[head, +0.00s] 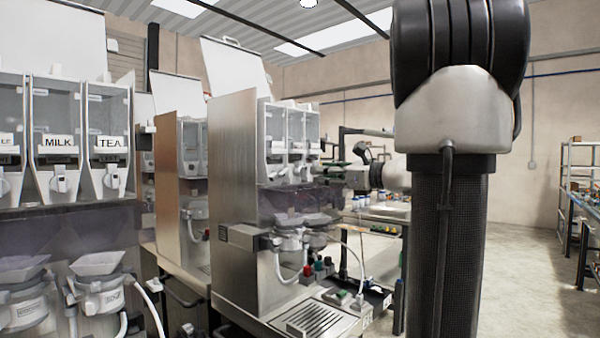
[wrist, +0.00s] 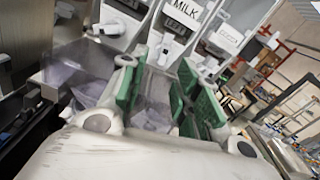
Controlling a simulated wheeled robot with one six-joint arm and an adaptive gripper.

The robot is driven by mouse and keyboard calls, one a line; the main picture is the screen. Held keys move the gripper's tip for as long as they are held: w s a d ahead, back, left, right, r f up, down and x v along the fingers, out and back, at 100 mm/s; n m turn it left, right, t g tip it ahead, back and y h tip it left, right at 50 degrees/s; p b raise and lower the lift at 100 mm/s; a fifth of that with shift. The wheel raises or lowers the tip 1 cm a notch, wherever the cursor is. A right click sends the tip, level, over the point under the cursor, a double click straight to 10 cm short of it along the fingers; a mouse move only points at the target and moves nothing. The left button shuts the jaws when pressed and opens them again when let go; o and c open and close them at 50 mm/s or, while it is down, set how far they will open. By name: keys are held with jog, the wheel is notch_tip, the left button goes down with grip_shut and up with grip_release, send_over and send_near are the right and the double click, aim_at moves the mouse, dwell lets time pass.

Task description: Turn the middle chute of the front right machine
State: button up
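The front right machine (head: 235,190) is a steel-sided dispenser at the centre of the head view, with clear canisters (head: 290,130) side by side on its front. In the wrist view the middle canister carries a MILK label (wrist: 188,10), and its white chute (wrist: 168,48) shows below the label, beyond my fingers. My gripper (wrist: 158,78) has green-padded fingers spread apart with nothing between them. In the head view my gripper (head: 340,170) is at the machine's front, close to the chutes. Contact with the chute cannot be made out.
Another machine (head: 60,120) with MILK and TEA labels stands at the left. Below the canisters are white mixing bowls (head: 298,222), hoses, coloured knobs (head: 318,265) and a drip tray (head: 314,318). Shelving (head: 580,160) stands at the far right, with open floor before it.

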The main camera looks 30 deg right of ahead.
aim_at(306, 170)
jog(key=x, duration=0.8)
jog(key=shift+w+d+r, duration=0.1)
jog(key=shift+d+r, duration=0.1)
jog(key=shift+r, duration=0.1)
jog(key=c, duration=0.7)
